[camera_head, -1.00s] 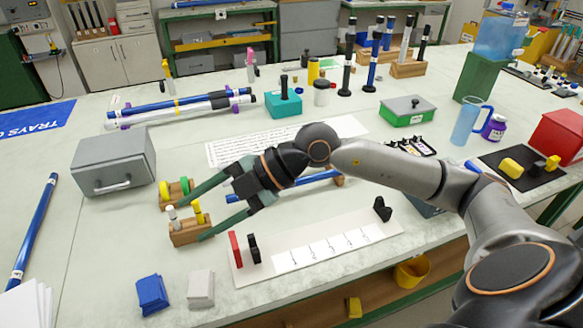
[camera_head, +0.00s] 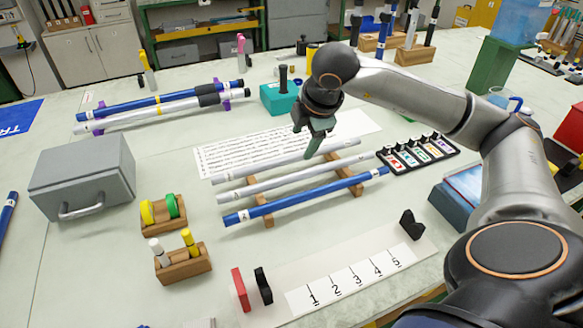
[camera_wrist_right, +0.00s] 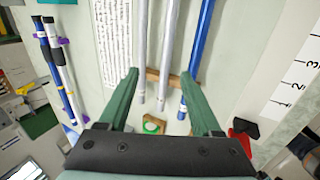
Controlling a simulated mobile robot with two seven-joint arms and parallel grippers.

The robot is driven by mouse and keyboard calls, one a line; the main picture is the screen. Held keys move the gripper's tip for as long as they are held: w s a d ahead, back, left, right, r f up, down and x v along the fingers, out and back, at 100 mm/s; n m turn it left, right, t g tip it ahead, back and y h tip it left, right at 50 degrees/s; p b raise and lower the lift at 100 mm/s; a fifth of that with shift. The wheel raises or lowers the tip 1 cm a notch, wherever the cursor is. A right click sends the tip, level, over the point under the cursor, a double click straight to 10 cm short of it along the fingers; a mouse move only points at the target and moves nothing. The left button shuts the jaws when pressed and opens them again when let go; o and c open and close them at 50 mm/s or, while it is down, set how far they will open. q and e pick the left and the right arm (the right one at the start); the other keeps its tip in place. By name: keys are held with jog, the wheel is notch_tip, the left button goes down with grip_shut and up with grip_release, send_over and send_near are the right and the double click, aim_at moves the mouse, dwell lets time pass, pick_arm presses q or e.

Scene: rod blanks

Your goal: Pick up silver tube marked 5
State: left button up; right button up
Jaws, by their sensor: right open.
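Two silver tubes lie side by side on a wooden rack, a far one (camera_head: 250,171) and a middle one (camera_head: 265,184). A blue tube (camera_head: 290,200) lies nearest the front on the same rack. The tubes' end labels are too small to read, so I cannot tell which is marked 5. My right gripper (camera_head: 312,150) points down over the far silver tube and hides part of it. In the right wrist view the gripper (camera_wrist_right: 160,76) is open and empty, with both silver tubes (camera_wrist_right: 141,45) showing between its fingers. My left gripper is not in view.
A grey drawer box (camera_head: 85,180) and small wooden peg blocks (camera_head: 183,264) stand to the left. A numbered strip (camera_head: 345,280) lies in front. A tray of coloured tags (camera_head: 418,152) is right of the tubes. More tubes (camera_head: 160,105) lie behind.

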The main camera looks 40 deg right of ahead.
notch_tip(320, 180, down, 4)
jog(key=b, duration=0.3)
send_near(294, 176)
notch_tip(294, 176, down, 3)
jog(key=shift+w+r+x, duration=0.1)
jog(key=shift+w+x, duration=0.1)
jog(key=shift+x, duration=0.85)
jog(key=shift+w+r+x, duration=0.1)
jog(key=shift+w+x, duration=0.05)
jog(key=shift+x, duration=0.9)
jog(key=shift+w+r+x, duration=0.1)
jog(key=shift+w+x, duration=0.1)
jog(key=shift+x, duration=0.85)
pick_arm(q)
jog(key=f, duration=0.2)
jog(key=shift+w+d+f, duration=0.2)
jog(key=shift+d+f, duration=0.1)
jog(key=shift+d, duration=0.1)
pick_arm(e)
jog(key=shift+d, duration=0.15)
jog(key=shift+c, duration=0.3)
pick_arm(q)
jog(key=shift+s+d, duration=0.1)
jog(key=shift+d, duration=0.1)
pick_arm(e)
grip_shut()
